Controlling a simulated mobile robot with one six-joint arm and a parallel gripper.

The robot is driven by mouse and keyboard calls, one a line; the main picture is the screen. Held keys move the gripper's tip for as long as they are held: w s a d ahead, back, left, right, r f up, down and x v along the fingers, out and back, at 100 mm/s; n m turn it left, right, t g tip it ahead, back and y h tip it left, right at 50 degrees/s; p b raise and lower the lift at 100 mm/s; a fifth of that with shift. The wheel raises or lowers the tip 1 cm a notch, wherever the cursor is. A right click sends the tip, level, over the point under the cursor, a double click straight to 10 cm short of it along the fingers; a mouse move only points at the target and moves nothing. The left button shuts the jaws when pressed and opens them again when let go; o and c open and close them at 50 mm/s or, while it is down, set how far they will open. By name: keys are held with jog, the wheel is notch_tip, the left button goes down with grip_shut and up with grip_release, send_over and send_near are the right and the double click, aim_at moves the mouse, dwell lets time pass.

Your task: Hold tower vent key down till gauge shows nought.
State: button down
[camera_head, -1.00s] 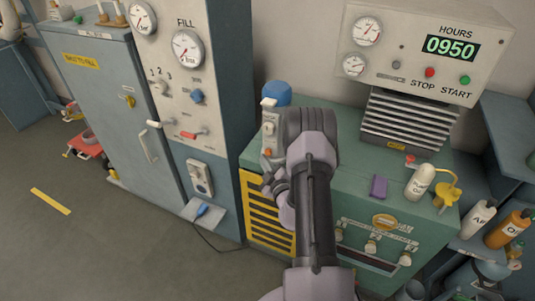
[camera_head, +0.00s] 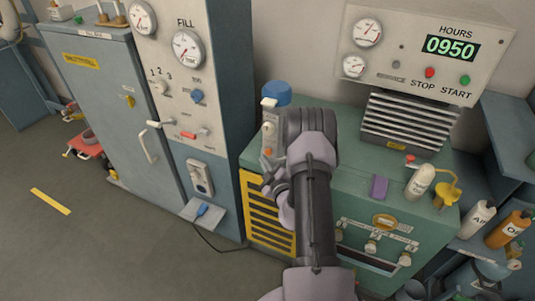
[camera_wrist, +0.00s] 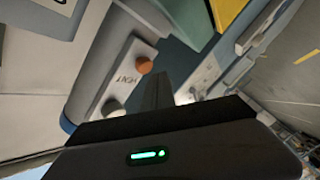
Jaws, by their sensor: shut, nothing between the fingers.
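The tower (camera_head: 270,134) is a slim grey-white housing with a blue-capped cylinder behind it, on the green cabinet's left end. Its orange vent key (camera_wrist: 144,65) sits beside the VENT lettering in the wrist view; it shows small in the head view (camera_head: 267,152). No tower gauge reading is legible.
The green cabinet top (camera_head: 345,160) holds a purple block (camera_head: 379,187) and a white bottle (camera_head: 420,182). The tall fill panel (camera_head: 225,100) stands close on the left. A control box (camera_head: 430,50) with two gauges is behind. Open floor (camera_head: 100,240) lies at front left.

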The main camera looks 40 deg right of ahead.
jog(key=shift+d, duration=0.1)
jog(key=shift+w+d, duration=0.2)
jog(key=shift+d, duration=0.05)
jog(key=shift+w+d+p, duration=0.2)
jog(key=shift+d+p, duration=0.1)
jog(key=shift+d, duration=0.3)
dwell(1.9)
dwell(2.7)
jog(key=shift+s+a, duration=0.2)
jog(key=shift+a, duration=0.3)
jog(key=shift+s+a, duration=0.2)
jog(key=shift+a, duration=0.25)
jog(key=a, duration=0.1)
jog(key=s+a, duration=0.1)
jog(key=a, duration=0.1)
jog(key=s+a, duration=0.1)
jog(key=shift+a, duration=0.3)
jog(key=shift+w, duration=0.1)
